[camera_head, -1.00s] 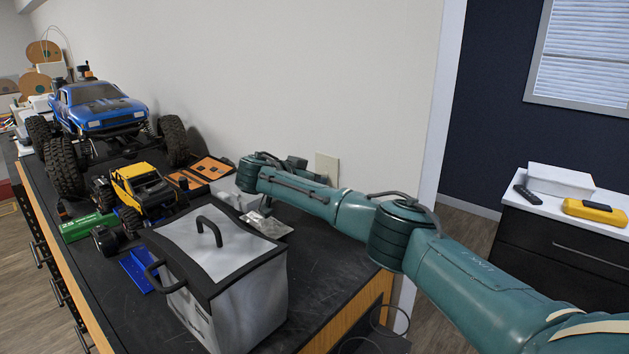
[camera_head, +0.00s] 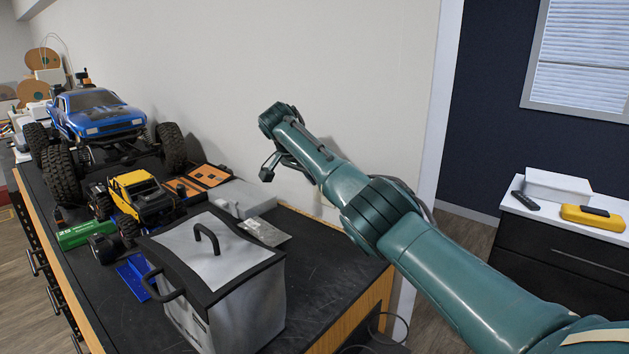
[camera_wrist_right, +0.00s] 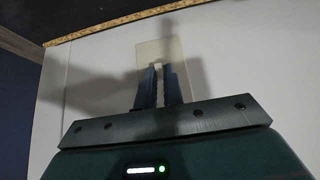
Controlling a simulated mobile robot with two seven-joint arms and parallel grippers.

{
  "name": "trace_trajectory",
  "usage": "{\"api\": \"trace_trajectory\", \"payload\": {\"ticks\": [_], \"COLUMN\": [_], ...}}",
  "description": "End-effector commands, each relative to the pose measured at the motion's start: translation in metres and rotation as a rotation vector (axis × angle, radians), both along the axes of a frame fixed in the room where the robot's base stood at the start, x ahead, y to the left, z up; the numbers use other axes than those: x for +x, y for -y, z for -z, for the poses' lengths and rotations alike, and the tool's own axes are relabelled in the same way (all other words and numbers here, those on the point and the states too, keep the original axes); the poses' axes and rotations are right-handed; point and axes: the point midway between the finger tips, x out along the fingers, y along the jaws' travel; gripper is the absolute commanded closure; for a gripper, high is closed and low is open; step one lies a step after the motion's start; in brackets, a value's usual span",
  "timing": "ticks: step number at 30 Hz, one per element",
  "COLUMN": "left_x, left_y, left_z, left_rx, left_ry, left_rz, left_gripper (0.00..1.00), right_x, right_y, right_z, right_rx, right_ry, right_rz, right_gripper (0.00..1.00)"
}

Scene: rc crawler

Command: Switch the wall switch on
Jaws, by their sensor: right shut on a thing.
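The wall switch (camera_wrist_right: 161,52) shows in the right wrist view as a pale plate on the light wall. My right gripper (camera_wrist_right: 159,71) is right at the plate, its two dark fingers shut on the switch's small pale middle part. The fingers hide much of that part, so its on or off position cannot be told. In the head view my right arm comes in from the right and reaches to the wall. My left gripper is not in view.
Below my arm, the black bench (camera_head: 322,261) holds a grey lidded box (camera_head: 237,299), a grey case (camera_head: 243,197), a yellow crawler (camera_head: 142,197) and a large blue crawler (camera_head: 100,113). A white-topped cabinet (camera_head: 540,211) stands at the right. The wall above my arm is clear.

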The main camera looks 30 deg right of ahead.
Motion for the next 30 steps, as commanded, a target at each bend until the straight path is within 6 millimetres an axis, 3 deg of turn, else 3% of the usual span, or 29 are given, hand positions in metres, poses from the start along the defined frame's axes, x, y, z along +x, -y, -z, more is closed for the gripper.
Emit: {"api": "trace_trajectory", "payload": {"ticks": [23,24,30], "left_x": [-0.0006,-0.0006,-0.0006], "left_y": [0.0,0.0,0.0], "left_z": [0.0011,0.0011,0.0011], "left_rx": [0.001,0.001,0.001], "left_ry": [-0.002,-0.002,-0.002], "left_rz": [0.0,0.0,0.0], "left_gripper": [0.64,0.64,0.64], "right_x": [0.0006,0.0006,0.0008], "right_y": [0.0014,0.0014,0.0016], "right_z": [-0.0015,-0.0015,-0.0017], "right_rx": [0.063,0.062,0.061], "right_ry": [-0.023,-0.022,-0.021], "right_rz": [-0.001,-0.001,0.0], "right_gripper": [1.0,0.89,0.73]}}
